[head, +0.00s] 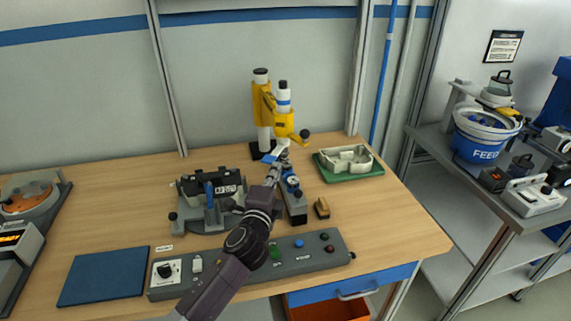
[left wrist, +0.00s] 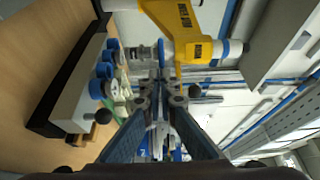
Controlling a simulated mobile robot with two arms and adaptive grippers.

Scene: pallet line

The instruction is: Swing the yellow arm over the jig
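The yellow arm (head: 264,104) stands on a white post with a black base at the back of the bench. It has a white and blue cylinder on top and a dark knob at its right. The jig (head: 208,202), grey with a black labelled part, sits to the left and nearer. My left gripper (head: 279,153) is just in front of and below the yellow arm's head. In the left wrist view, the yellow arm (left wrist: 184,22) is beyond my fingertips (left wrist: 160,82). The fingers converge; whether they touch or hold anything is unclear. My right gripper is not in view.
A grey block with blue knobs (head: 293,201) stands beside my left forearm. A green tray (head: 330,175) with a pale part lies right. A button panel (head: 310,257) and a blue mat (head: 104,276) lie in front. A small brown block (head: 321,208) is near the panel.

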